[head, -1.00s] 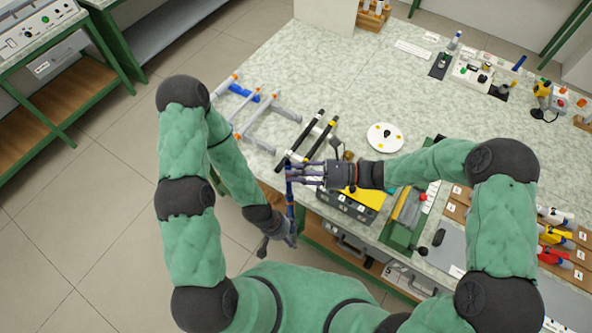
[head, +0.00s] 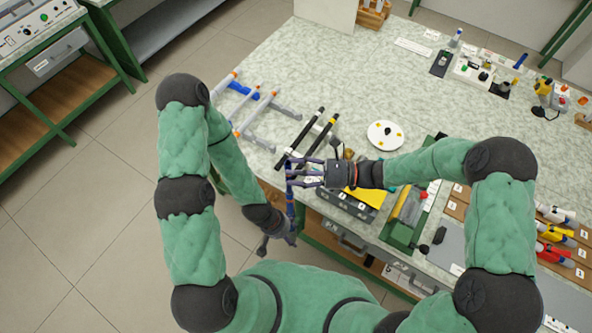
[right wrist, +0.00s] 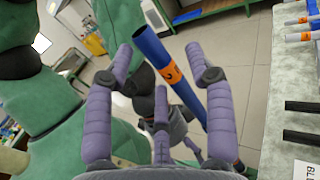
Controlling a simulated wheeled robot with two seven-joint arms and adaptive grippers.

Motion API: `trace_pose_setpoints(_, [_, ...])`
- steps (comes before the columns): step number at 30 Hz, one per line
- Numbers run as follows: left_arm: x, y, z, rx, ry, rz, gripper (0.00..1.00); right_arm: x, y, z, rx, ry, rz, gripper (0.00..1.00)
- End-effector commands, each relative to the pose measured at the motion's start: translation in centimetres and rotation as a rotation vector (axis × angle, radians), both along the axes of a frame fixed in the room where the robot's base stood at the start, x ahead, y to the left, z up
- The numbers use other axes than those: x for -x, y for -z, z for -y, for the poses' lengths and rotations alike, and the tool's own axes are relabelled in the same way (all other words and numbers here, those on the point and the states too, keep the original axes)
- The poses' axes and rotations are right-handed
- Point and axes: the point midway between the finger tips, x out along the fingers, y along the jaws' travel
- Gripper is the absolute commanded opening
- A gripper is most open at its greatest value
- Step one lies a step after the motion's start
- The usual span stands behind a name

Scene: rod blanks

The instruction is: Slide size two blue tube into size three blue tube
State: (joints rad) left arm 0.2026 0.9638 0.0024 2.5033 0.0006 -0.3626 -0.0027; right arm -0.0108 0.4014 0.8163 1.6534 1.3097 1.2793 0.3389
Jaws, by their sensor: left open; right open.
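A dark blue tube (head: 290,207) stands roughly upright between my two grippers, off the table's near edge. In the right wrist view the blue tube (right wrist: 185,93) slants between the spread fingers, with an open upper end and an orange label whose mark I cannot read surely. My right gripper (head: 296,172) is open around the tube's upper part. My left gripper (head: 289,232) is open at its lower part; its fingers are partly hidden. No second tube shows inside or on this one. Another blue piece (head: 243,91) lies at the grey rack.
The grey rack (head: 284,112) with orange tips and two black bars (head: 318,143) lie on the table (head: 350,90) beyond my grippers. A dark box with a yellow top (head: 362,198) is close to my right wrist. Clear floor lies left.

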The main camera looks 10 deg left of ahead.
Motion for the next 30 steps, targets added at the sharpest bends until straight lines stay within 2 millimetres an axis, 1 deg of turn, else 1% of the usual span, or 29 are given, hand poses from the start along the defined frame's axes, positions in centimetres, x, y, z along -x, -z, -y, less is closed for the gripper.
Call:
trace_pose_setpoints(4, [0.0, 0.0, 0.0, 0.000, 0.000, 0.000, 0.65, -0.2, 0.0, 0.7, 0.000, 0.003, 0.000, 0.55])
trace_pose_setpoints(7, [0.0, 0.0, 0.0, 0.000, 0.000, 0.000, 0.65, -0.5, 0.0, 1.9, -0.001, 0.004, 0.000, 0.55])
trace_pose_setpoints(15, [0.0, 0.0, 0.0, 0.000, 0.000, 0.000, 0.65, -1.4, 0.0, 7.2, 0.001, 0.006, 0.000, 0.55])
trace_pose_setpoints(21, [0.0, 0.0, 0.0, 0.000, 0.000, 0.000, 0.65, -1.9, 0.0, 10.3, 0.000, 0.004, 0.000, 0.55])
trace_pose_setpoints(25, [0.0, 0.0, 0.0, 0.000, 0.000, 0.000, 0.65, -2.1, 0.0, 11.4, 0.000, 0.002, 0.000, 0.55])
trace_pose_setpoints(30, [0.0, 0.0, 0.0, 0.000, 0.000, 0.000, 0.65, -2.1, 0.0, 11.9, 0.000, 0.000, 0.000, 0.55])
